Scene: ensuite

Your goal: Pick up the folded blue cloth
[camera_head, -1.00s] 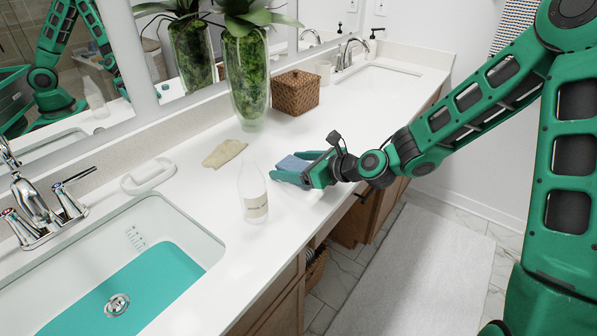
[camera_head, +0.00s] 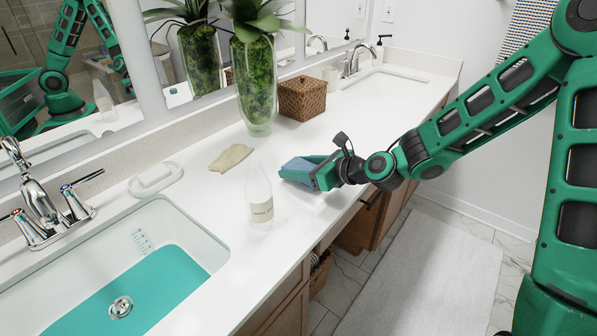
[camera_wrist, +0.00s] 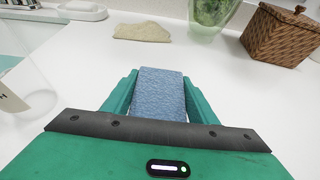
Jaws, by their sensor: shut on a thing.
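The folded blue cloth (camera_wrist: 161,92) is a thick, textured block between the two green fingers of my gripper (camera_wrist: 161,98) in the wrist view. The fingers press on its left and right sides. In the head view, my gripper (camera_head: 303,170) is low over the white counter near its front edge, to the right of a clear bottle. The cloth (camera_head: 299,164) shows there as a small blue patch, partly covered by the fingers. I cannot tell whether its underside touches the counter.
A clear bottle (camera_head: 259,196) with a white label stands left of my gripper. A beige cloth (camera_head: 231,158) lies behind it. A glass vase (camera_head: 257,85) and a wicker box (camera_head: 302,98) stand farther back. A sink (camera_head: 130,285) holds teal water. The counter (camera_head: 345,118) toward the far sink is clear.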

